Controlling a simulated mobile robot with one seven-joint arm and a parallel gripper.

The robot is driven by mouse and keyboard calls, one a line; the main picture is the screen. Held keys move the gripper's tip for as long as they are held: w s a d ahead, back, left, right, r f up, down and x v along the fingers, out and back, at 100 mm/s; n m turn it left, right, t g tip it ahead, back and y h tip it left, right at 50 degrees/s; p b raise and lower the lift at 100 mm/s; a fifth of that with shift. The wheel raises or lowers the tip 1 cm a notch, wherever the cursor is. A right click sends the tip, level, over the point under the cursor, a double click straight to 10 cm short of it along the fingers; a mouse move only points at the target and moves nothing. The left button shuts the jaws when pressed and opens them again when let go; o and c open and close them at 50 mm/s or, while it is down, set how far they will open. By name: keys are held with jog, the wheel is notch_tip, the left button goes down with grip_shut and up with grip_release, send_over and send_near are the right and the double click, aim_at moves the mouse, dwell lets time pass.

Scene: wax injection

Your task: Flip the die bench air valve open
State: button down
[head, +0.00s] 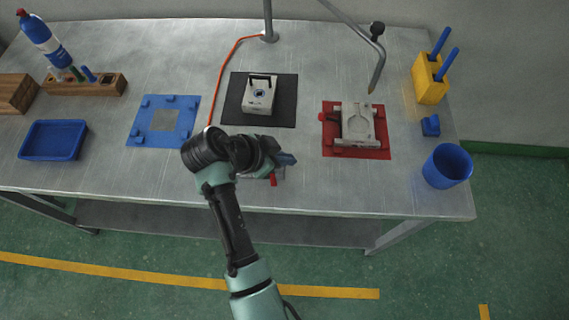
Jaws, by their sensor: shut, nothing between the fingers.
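I cannot tell whether the fingers touch the lever. An orange hose (222,72) runs from the post at the back down behind my wrist.
A metal die block (259,95) sits on a black mat (235,112). An open die (358,125) sits on a red mat (377,152) under a hanging nozzle (377,75). A blue cup (447,166), blue fixture (163,121) and blue tray (53,140) stand further out.

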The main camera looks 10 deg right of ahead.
jog(key=a+r, duration=0.4)
jog(key=r, duration=0.1)
jog(key=shift+a+r+b, duration=0.3)
jog(key=shift+a+b, duration=0.05)
jog(key=shift+b, duration=0.1)
